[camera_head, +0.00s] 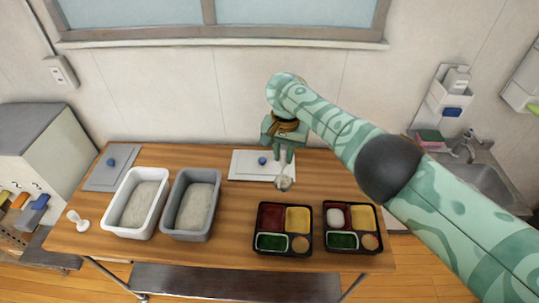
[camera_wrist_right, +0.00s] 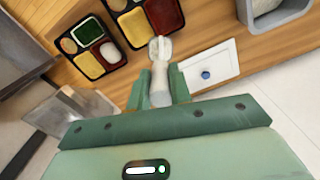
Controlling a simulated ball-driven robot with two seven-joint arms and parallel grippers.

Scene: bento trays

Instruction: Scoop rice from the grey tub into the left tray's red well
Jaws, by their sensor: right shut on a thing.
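The grey tub (camera_head: 187,235) stands left of the table's middle with white rice (camera_head: 197,206) in it; its corner shows in the right wrist view (camera_wrist_right: 284,22). The left tray (camera_head: 284,255) is black, at front centre. Its red well (camera_head: 271,217) is at the back left and looks empty; it also shows in the right wrist view (camera_wrist_right: 165,14). My right gripper (camera_head: 284,154) is shut on a pale scoop (camera_head: 283,183), behind the left tray and right of the grey tub. The scoop's bowl points down towards the table; whether it holds rice I cannot tell. My left gripper is not in view.
A white tub (camera_head: 128,233) of rice stands left of the grey one. Another white scoop (camera_head: 79,221) is at the left edge.

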